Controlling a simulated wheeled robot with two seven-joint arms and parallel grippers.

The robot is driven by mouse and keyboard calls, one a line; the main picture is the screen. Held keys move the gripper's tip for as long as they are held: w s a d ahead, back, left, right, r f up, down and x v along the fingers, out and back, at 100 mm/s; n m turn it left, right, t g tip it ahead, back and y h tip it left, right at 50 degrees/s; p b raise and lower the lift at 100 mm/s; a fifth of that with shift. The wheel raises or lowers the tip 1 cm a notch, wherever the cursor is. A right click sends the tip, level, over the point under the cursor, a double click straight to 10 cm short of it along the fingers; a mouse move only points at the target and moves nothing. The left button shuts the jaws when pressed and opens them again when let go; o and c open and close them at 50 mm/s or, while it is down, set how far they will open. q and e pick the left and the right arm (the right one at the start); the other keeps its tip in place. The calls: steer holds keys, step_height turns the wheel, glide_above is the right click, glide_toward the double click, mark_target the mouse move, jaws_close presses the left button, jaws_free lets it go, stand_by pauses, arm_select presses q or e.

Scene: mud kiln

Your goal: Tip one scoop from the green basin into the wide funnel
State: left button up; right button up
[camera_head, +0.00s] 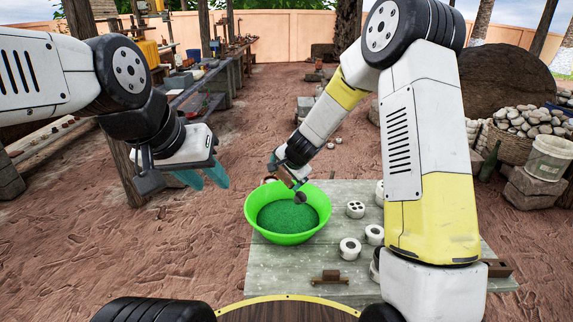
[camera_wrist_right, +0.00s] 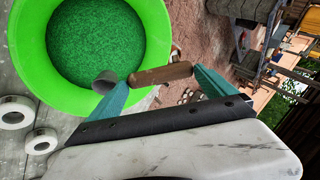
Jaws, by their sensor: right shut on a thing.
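The green basin (camera_head: 250,215) stands at the table's left edge, holding green granular material (camera_head: 288,216). It also shows in the right wrist view (camera_wrist_right: 158,40). My right gripper (camera_head: 284,176) is shut on the wooden handle of a scoop (camera_wrist_right: 160,74). The scoop's grey cup (camera_wrist_right: 105,82) is over the basin's near rim in the wrist view; in the head view the cup (camera_head: 299,198) is over the basin. What the cup holds cannot be seen. My left gripper (camera_head: 203,180) is open and empty, left of the basin above the ground. I cannot make out a wide funnel for certain.
The grey table (camera_head: 275,262) carries several white round pieces, including a ring (camera_head: 349,248) and a piece with holes (camera_head: 356,209). A small brown object (camera_head: 329,278) lies at the front. My right arm hides the table's right part. A wooden post (camera_head: 125,165) stands near my left arm.

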step_height(320, 180, down, 11)
stand_by(0.8)
stand_by(1.3)
steer(key=shift+r, duration=6.25)
